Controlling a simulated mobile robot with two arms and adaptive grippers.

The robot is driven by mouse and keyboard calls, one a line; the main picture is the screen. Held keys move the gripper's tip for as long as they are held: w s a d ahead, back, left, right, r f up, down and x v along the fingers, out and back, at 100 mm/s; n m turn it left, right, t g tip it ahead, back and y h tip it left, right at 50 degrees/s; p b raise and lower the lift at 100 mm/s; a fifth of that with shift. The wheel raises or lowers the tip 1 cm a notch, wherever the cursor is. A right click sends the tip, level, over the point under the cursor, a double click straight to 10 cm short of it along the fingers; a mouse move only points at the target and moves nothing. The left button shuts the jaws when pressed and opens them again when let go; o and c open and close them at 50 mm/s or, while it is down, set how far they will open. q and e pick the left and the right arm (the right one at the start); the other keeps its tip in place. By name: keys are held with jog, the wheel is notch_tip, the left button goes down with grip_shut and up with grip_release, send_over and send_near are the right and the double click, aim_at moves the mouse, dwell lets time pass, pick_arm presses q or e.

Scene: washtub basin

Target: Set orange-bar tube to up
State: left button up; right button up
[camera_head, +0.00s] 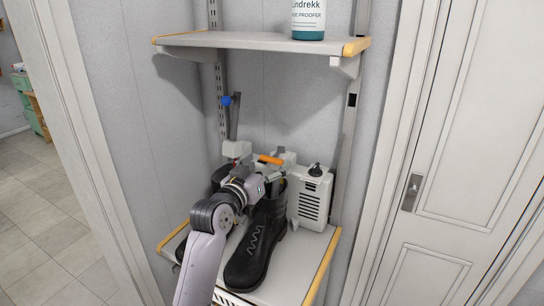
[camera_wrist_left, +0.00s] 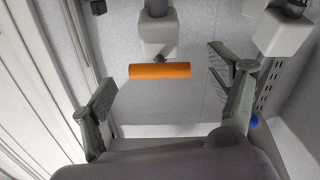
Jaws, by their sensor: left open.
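The orange bar (camera_head: 270,160) shows just beyond my left gripper (camera_head: 262,175) in the head view. In the left wrist view the orange bar (camera_wrist_left: 160,70) lies crosswise, fixed to a pale grey block (camera_wrist_left: 158,32) on a dark tube. My left gripper (camera_wrist_left: 162,80) is open, with one finger on each side of the bar and visible gaps at both ends. Nothing is between the fingers that they touch. My gripper and arm hide much of the tube's lower part in the head view, so its exact tilt is hard to tell. My right gripper is not in view.
A black boot (camera_head: 256,245) stands on the lower shelf (camera_head: 312,262), before a white vented unit with a dark knob (camera_head: 316,170). A blue ball (camera_head: 226,101) is at the left. The upper shelf (camera_head: 240,40) holds a teal-and-white bottle (camera_head: 308,18). A white door (camera_head: 465,150) is right.

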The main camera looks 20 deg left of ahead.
aim_at(270, 161)
pick_arm(q)
jog(key=shift+w+d, duration=0.15)
jog(key=shift+w, duration=1.35)
jog(key=shift+c, duration=0.5)
